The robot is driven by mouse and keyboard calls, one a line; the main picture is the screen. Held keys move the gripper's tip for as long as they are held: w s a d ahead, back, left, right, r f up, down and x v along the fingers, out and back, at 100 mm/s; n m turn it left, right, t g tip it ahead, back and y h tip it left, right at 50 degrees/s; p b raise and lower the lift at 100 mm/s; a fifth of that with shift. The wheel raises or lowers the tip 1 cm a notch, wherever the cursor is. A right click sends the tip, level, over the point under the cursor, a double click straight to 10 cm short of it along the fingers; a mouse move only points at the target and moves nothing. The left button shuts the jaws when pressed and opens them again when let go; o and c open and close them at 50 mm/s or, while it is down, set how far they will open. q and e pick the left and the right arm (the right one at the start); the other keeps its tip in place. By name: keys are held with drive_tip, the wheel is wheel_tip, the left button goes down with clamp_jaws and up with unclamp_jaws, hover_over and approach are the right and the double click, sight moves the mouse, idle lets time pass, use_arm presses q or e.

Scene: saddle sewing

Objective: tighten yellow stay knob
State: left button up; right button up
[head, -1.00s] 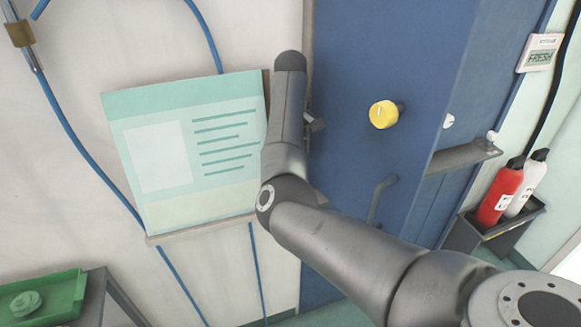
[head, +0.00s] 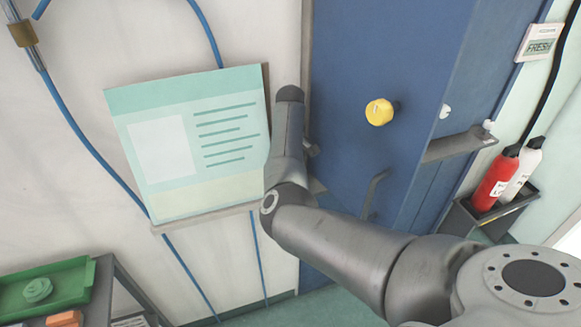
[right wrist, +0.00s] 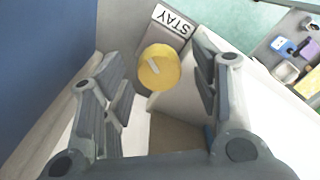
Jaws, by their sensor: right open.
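In the right wrist view a yellow knob (right wrist: 159,68) with a pale pointer mark sits beside a white label (right wrist: 174,19) reading STAY, upside down. My right gripper (right wrist: 161,58) is open, with a finger on each side of the knob. Gaps show between the knob and both fingers. In the head view a yellow knob (head: 379,111) stands out from the blue door (head: 345,60); I cannot tell whether it is the same one. My right arm comes in from the lower right, and its gripper is hidden there. My left gripper is not in view.
A teal and white poster board (head: 190,145) hangs left of my arm. A grey bracket (head: 460,145) juts from the door's right side. A red extinguisher (head: 495,180) stands in a holder at right. A green tray (head: 75,270) sits lower left.

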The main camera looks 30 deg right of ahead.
drive_tip(key=c, duration=1)
drive_tip(key=shift+c, duration=0.2)
drive_tip(key=shift+m, duration=0.4)
drive_tip(key=m, duration=0.4)
drive_tip(key=shift+d+m, duration=0.1)
drive_tip(key=shift+m, duration=0.2)
drive_tip(key=m, duration=0.4)
drive_tip(key=shift+w+m, duration=0.1)
drive_tip(key=shift+m, duration=0.2)
drive_tip(key=m, duration=0.5)
drive_tip(key=shift+d+r, duration=0.1)
drive_tip(key=shift+m, duration=2.5)
